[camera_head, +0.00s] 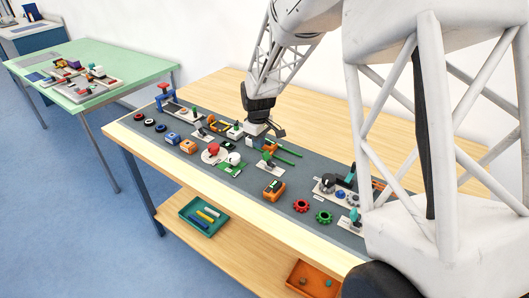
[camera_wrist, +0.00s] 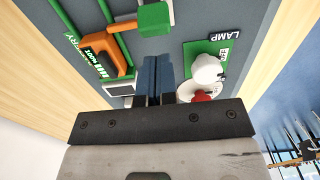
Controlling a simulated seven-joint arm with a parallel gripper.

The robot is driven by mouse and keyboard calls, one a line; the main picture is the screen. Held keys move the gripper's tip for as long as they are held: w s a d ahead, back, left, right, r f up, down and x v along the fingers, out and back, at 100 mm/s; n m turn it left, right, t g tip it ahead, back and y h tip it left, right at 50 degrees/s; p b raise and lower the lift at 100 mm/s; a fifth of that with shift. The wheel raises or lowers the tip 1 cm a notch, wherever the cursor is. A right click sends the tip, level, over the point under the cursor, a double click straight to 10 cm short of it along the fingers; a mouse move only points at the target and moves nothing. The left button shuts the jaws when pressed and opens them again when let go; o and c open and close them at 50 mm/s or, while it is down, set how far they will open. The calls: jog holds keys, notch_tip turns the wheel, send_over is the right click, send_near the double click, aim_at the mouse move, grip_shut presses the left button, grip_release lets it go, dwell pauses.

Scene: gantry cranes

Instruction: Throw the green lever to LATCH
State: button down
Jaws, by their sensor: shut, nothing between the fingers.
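A green block (camera_wrist: 155,17), which looks like the lever's handle, is at the top of the wrist view, on a pale mount cut off by the frame edge. In the head view the green lever (camera_head: 267,156) appears to stand on a small white plate on the grey mat, just in front of and to the right of my gripper (camera_head: 254,142). In the wrist view my gripper (camera_wrist: 158,62) has its two blue-grey fingers together and empty, apart from the green block. The LATCH marking cannot be read.
A white bulb (camera_wrist: 207,68) on a green LAMP board and a red knob lie right of the fingers in the wrist view. An orange part (camera_wrist: 98,57) with green rods lies left. The bench (camera_head: 150,143) holds several other small devices close by.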

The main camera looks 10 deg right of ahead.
aim_at(265, 152)
jog(key=shift+f, duration=0.15)
dwell(0.6)
jog(key=shift+f, duration=1.35)
jog(key=shift+s+d, duration=0.45)
jog(key=shift+d, duration=0.05)
jog(key=shift+s+d, duration=0.15)
jog(key=shift+s, duration=0.05)
jog(key=shift+s+d+f, duration=0.15)
jog(key=shift+s+d, duration=0.1)
jog(key=shift+s, duration=0.05)
jog(key=shift+w+a, duration=0.1)
jog(key=shift+a, duration=0.05)
jog(key=shift+w+a, duration=0.25)
dwell(0.6)
